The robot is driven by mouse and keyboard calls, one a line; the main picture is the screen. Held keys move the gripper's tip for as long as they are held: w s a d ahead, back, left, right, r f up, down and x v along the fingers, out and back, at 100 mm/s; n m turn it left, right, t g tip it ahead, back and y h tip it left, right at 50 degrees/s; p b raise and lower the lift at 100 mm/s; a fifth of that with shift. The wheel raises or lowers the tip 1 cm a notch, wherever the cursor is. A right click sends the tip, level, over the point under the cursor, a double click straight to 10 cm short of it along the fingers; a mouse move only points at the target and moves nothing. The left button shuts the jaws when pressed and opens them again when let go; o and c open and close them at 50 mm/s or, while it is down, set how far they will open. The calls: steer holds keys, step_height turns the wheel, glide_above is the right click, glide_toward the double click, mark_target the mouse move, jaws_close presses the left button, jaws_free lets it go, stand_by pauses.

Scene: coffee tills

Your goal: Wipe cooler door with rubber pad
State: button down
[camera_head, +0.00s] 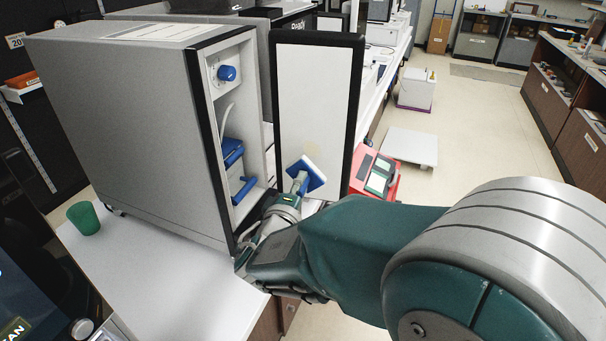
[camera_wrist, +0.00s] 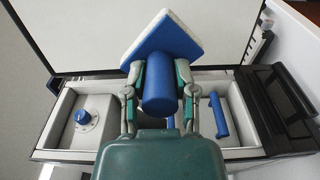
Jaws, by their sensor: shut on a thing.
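The cooler door (camera_head: 318,100) is a white panel with a black frame, swung open at the right of the grey cooler (camera_head: 130,120). A faint yellowish patch shows on its lower half. The rubber pad (camera_head: 311,172) has a white face, a blue back and a blue handle. My gripper (camera_head: 296,196) is shut on the handle, in front of the door's lower part. In the wrist view the pad (camera_wrist: 168,45) is tilted, with my gripper's fingers (camera_wrist: 160,78) on both sides of the handle and the door (camera_wrist: 90,35) behind. I cannot tell whether the pad touches the door.
Inside the open cooler are a blue knob (camera_head: 227,73) and a blue handle (camera_head: 243,188). A green cup (camera_head: 84,218) stands on the white counter (camera_head: 130,265) at left. A red card terminal (camera_head: 375,175) stands right of the door. The aisle floor beyond is mostly clear.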

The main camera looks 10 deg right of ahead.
mark_target(314, 166)
steer(key=shift+n+t+y, duration=0.3)
steer(key=shift+n+y, duration=0.1)
steer(key=shift+y, duration=0.1)
steer(key=shift+s+d+x, duration=0.1)
steer(key=shift+d+x, duration=0.05)
steer(key=shift+x, duration=1.05)
steer(key=shift+s+d+x, duration=0.1)
steer(key=shift+d+x, duration=0.1)
steer(key=shift+x, duration=1)
steer(key=shift+s+d+x, duration=0.1)
steer(key=shift+d+x, duration=0.05)
steer(key=shift+x, duration=1.05)
steer(key=shift+x, duration=1.15)
steer(key=shift+w+a, duration=0.25)
steer(key=shift+a, duration=0.25)
steer(key=shift+w+a, duration=0.2)
steer(key=shift+a, duration=0.25)
steer(key=shift+w+a, duration=0.45)
steer(key=shift+a, duration=0.45)
